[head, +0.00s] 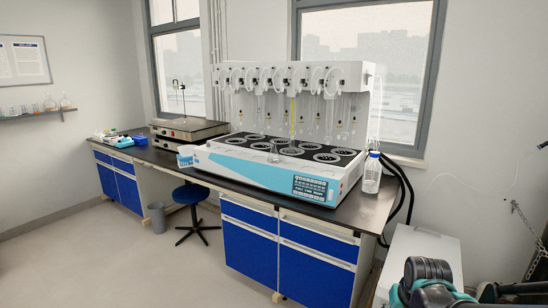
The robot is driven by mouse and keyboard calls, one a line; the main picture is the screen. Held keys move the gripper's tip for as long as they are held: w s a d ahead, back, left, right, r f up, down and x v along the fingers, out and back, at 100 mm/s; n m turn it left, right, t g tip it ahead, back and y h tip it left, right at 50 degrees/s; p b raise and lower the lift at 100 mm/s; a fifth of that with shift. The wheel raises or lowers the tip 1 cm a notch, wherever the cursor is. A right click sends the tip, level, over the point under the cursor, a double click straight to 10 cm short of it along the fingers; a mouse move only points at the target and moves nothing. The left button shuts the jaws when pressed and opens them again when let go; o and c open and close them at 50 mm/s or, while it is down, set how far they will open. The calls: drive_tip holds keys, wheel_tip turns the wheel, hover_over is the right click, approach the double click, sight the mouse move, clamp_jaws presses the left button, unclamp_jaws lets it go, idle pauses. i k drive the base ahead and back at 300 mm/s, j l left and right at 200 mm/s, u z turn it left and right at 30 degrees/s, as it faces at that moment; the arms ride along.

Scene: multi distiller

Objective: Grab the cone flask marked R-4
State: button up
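A small clear glass vessel (273,153), possibly a cone flask, stands on the black top of the white and blue distiller (262,172), near its front edge. Its marking is too small to read. More small flasks with orange liquid (65,102) stand on the wall shelf at the far left, also without readable marks. I cannot tell which one, if any, is marked R-4. Dark and teal parts of my arm show at the bottom right, far from these vessels. My gripper's fingers do not show.
A clear bottle with a blue cap (372,173) stands at the right end of the dark bench (362,205). Glass tubes hang above the distiller. A blue stool (191,195) and grey bin (157,217) stand by the bench. The floor at left is clear.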

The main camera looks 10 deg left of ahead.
sight(273, 158)
drive_tip(key=i+j+u, duration=0.1)
drive_tip(key=u, duration=0.7)
